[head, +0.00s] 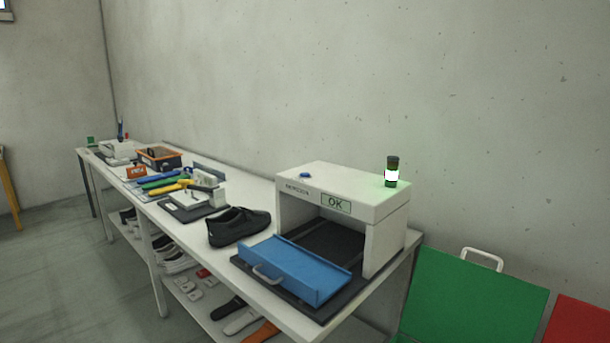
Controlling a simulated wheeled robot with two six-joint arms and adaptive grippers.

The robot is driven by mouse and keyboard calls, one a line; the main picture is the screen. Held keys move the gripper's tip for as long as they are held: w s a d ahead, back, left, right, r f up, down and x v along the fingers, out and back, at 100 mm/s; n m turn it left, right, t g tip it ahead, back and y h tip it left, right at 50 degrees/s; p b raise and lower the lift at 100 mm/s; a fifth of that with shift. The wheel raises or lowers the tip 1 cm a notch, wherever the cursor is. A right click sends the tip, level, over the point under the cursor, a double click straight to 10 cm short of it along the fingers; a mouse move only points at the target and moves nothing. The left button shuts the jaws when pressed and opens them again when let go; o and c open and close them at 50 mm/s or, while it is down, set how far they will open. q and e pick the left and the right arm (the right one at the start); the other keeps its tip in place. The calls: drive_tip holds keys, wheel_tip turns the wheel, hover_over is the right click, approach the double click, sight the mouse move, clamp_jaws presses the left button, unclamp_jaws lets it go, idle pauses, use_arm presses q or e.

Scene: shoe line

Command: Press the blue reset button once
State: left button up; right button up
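The blue reset button (305,175) sits on top of the white inspection machine (387,238), near the left part of its top face. The machine's front carries a panel reading OK (335,204). A lamp stack (391,172) stands on the right of its top and glows white and green. The machine stands at the right end of a long white table. Neither of my grippers is in view.
A blue tray-like flap with a handle (294,270) lies in front of the machine opening. A black shoe (239,226) stands left of it. Tools and an orange-rimmed bin (158,158) fill the table farther left. A green panel (471,302) and a red one (580,325) are at right.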

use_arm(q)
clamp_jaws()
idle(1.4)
